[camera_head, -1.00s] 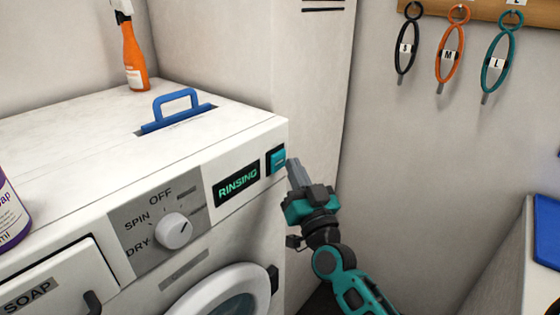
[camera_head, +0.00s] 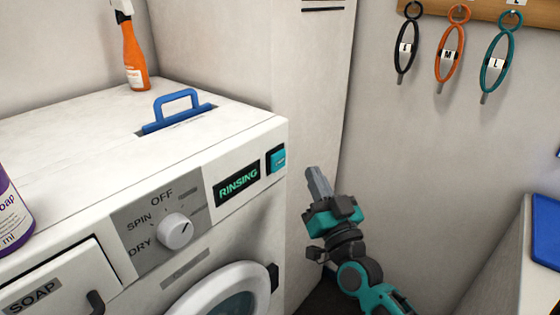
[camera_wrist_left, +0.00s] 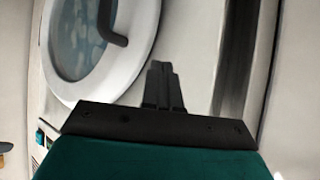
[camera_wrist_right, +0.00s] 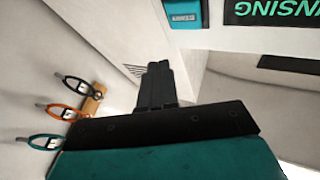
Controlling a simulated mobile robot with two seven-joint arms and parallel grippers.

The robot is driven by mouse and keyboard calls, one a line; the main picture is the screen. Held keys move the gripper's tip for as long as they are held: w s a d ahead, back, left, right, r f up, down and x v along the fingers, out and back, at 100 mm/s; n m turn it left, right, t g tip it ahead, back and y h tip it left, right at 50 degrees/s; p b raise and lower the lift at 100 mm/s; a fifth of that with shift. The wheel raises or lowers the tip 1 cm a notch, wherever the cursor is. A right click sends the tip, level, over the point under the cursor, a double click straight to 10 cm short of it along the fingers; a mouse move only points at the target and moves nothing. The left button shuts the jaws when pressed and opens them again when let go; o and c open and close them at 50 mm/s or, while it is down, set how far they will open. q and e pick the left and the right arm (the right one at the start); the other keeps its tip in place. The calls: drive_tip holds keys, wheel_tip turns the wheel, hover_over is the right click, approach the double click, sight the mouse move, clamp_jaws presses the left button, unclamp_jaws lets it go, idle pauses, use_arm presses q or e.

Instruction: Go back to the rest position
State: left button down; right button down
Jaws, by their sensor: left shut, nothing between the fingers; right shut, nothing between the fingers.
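My right gripper (camera_head: 316,180) is shut and empty in the head view. It points up beside the right edge of the washing machine (camera_head: 80,135), apart from the teal button (camera_head: 276,158). In the right wrist view its closed fingers (camera_wrist_right: 157,70) show in front of the wall, and the teal button (camera_wrist_right: 184,14) is at the top. My left gripper is outside the head view. In the left wrist view its closed fingers (camera_wrist_left: 161,70) are empty, near the machine's round door (camera_wrist_left: 140,55).
The machine's display (camera_head: 238,184) reads RINSING. A blue handle (camera_head: 176,103) stands on top, with an orange spray bottle (camera_head: 134,55) behind it and a purple bottle (camera_head: 12,215) at the left. Several looped tools (camera_head: 450,50) hang on the wall. A blue item (camera_head: 545,235) is at the right.

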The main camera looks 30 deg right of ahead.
idle(0.4)
drive_tip(key=s+a+f+n+g+y, duration=0.2)
drive_tip(key=s+a+f+g, duration=0.1)
drive_tip(key=f, duration=0.6)
drive_tip(key=s+a+f+n+g+y, duration=0.1)
drive_tip(key=s+a+f+n+g, duration=0.1)
drive_tip(key=s+a+f+g, duration=0.2)
drive_tip(key=s+a+f+n+g+y, duration=0.2)
drive_tip(key=s+a+f+g, duration=0.2)
drive_tip(key=s+f, duration=0.4)
wheel_tip(320, 180, down, 6)
drive_tip(key=shift+s+a+r+y, duration=0.15)
drive_tip(key=shift+a+y, duration=0.15)
drive_tip(key=shift+a, duration=0.6)
